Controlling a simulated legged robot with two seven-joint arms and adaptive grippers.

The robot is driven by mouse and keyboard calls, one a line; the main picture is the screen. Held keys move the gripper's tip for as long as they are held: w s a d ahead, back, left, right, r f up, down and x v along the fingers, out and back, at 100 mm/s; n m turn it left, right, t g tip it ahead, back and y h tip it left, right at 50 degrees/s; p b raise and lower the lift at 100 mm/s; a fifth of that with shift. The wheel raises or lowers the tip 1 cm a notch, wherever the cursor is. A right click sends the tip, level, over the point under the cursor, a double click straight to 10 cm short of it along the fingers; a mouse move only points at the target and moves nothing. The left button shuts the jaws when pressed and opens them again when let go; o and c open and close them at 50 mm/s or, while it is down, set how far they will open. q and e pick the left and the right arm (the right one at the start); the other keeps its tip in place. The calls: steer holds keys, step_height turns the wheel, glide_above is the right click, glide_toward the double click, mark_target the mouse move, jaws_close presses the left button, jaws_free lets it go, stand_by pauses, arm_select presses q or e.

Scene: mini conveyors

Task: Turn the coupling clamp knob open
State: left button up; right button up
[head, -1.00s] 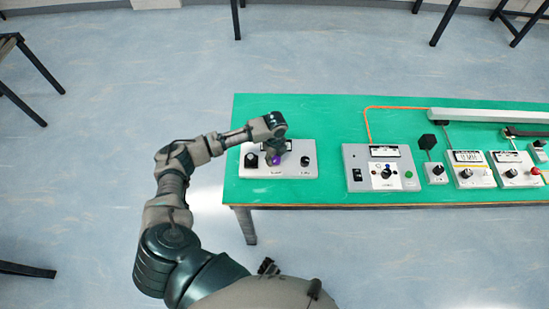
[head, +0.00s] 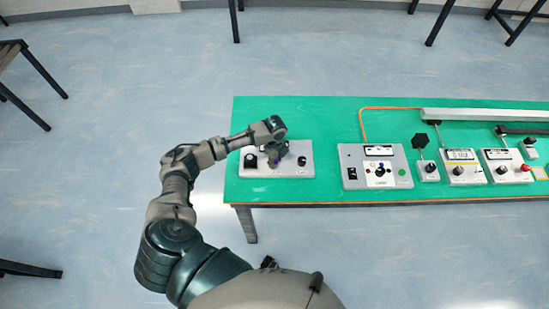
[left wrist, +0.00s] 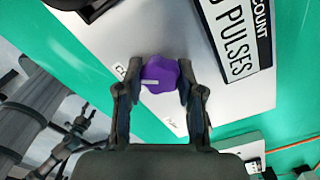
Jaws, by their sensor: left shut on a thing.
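A purple lobed knob (left wrist: 163,72) with a pale line on it stands on a light grey control box (head: 305,171) at the left end of the green table. It is taken as the clamp knob; the label beside it in the left wrist view is mostly hidden. My left gripper (left wrist: 162,84) is shut on this knob, one finger on each side. In the head view the left gripper (head: 275,159) comes down from above and covers most of the knob. My right gripper is not in view.
The same box carries a black knob (head: 250,161) on the left and a small dark knob (head: 302,161) on the right, close beside the gripper. A counter plate (left wrist: 240,38) lies near it. Several other control boxes stand to the right, with bare green table (head: 327,130) between.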

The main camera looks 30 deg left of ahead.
arm_select(q)
steer(key=shift+w+a+r+n+p, duration=0.25)
steer(key=shift+r+n+p, duration=0.15)
steer(key=shift+n+p, duration=0.7)
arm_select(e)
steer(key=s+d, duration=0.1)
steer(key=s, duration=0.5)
arm_select(q)
steer(key=n+p, duration=0.7)
steer(key=p, duration=0.2)
steer(key=shift+s+a, duration=0.1)
steer(key=n+p, duration=0.3)
steer(key=n, duration=0.1)
steer(key=shift+f, duration=0.15)
steer(key=shift+f+n+p, duration=0.15)
steer(key=shift+n+p, duration=0.55)
steer(key=shift+n, duration=0.5)
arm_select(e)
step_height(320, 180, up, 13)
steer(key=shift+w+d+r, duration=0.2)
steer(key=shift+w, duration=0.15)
arm_select(q)
steer(key=o, duration=1.2)
steer(key=shift+s, duration=0.1)
steer(key=shift+c, duration=0.2)
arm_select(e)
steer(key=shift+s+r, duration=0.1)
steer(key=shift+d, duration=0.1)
